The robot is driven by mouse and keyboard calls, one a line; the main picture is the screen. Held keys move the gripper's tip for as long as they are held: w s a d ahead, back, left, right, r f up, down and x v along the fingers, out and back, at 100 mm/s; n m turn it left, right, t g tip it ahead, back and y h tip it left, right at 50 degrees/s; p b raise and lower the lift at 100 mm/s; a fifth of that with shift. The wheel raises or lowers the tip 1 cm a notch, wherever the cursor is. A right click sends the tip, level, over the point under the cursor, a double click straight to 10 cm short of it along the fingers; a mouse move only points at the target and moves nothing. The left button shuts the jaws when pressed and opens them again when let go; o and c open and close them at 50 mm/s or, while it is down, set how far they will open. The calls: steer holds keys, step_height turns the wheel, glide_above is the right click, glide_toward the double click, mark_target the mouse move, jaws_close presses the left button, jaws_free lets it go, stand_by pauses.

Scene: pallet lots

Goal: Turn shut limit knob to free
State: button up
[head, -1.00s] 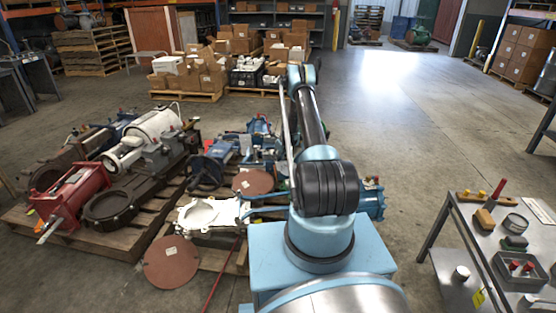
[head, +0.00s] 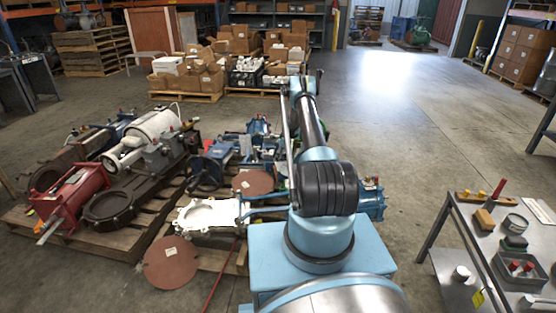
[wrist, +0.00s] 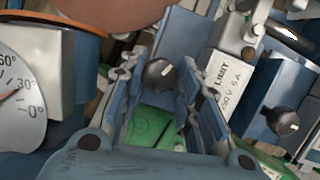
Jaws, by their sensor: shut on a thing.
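In the wrist view my gripper (wrist: 157,85) has its two grey-blue fingers on either side of a dark round knob (wrist: 158,74) with a pale pointer mark. It is shut on this knob, though the contact is partly hidden by the fingers. A grey box (wrist: 222,75) with a partly legible label, perhaps "LIMIT", and a voltage marking stands just right of the fingers. A second dark knob (wrist: 288,123) sits on a blue housing at the right. In the head view my arm hides the gripper and the knob.
A white dial (wrist: 18,85) with degree marks and a red needle is left of the gripper. A green part (wrist: 150,128) lies under the fingers. Pallets with machine parts (head: 110,195) stand left of my arm. A metal table (head: 450,270) with tools is at right. Open floor lies beyond it.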

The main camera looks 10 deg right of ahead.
steer(key=shift+a+n+g, duration=0.1)
steer(key=shift+n+g, duration=0.3)
steer(key=shift+n, duration=1.1)
steer(key=o, duration=0.8)
steer(key=shift+c, duration=0.2)
steer(key=v, duration=1.1)
steer(key=shift+r, duration=0.4)
steer(key=shift+w, duration=0.1)
